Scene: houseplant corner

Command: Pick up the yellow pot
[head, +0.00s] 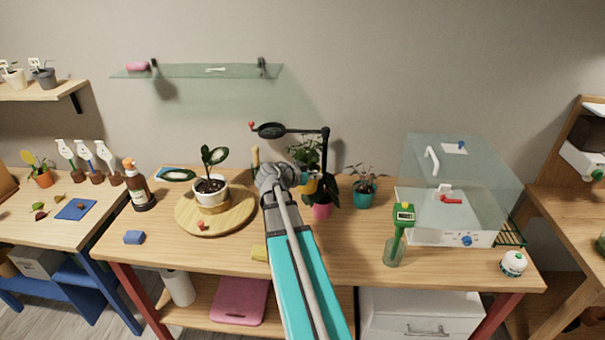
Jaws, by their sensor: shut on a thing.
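The yellow pot (312,186) is in the head view near the middle of the table, at the far end of my arm. A leafy plant (304,152) shows just above it. My gripper (303,180) is shut on the yellow pot; the fingers are small and partly hidden by my wrist. A pink pot (321,211) with dark leaves stands close in front and to the right. I cannot tell whether the yellow pot touches the table.
A black lamp or magnifier arm (300,131) stands close behind. A teal pot (364,194) is to the right, beside a clear-lidded case (458,190). A wooden round board (240,219) with a white pot (211,191) is left. The front right table has some free room.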

